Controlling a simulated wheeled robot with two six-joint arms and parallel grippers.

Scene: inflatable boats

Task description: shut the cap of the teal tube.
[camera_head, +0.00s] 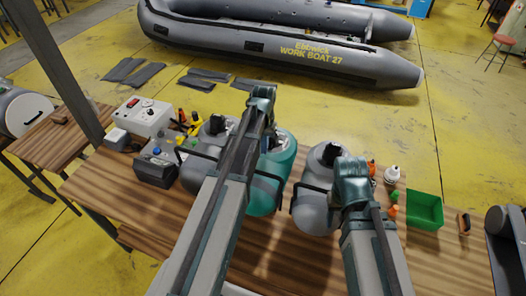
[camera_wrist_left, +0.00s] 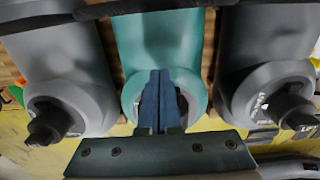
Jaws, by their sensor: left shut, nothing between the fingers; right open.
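The teal tube (camera_head: 265,196) lies on the bench between two grey tubes, mostly behind my left arm. In the left wrist view the teal tube (camera_wrist_left: 160,40) fills the upper middle, its rounded end towards the lower edge. My left gripper (camera_wrist_left: 160,75) is shut and empty, its dark blue fingers in front of that end. They hide most of the dark valve and cap, so I cannot tell how the cap stands. My left wrist (camera_head: 262,98) is over the teal tube in the head view. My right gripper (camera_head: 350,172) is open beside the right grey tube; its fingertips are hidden.
Grey tubes (camera_head: 196,172) and (camera_head: 312,214) flank the teal one, with dark valves (camera_wrist_left: 48,128) and (camera_wrist_left: 290,115) at their ends. A grey-white box (camera_head: 140,115), small bottles (camera_head: 391,174) and a green bin (camera_head: 424,210) stand on the bench. Bare wood lies in front.

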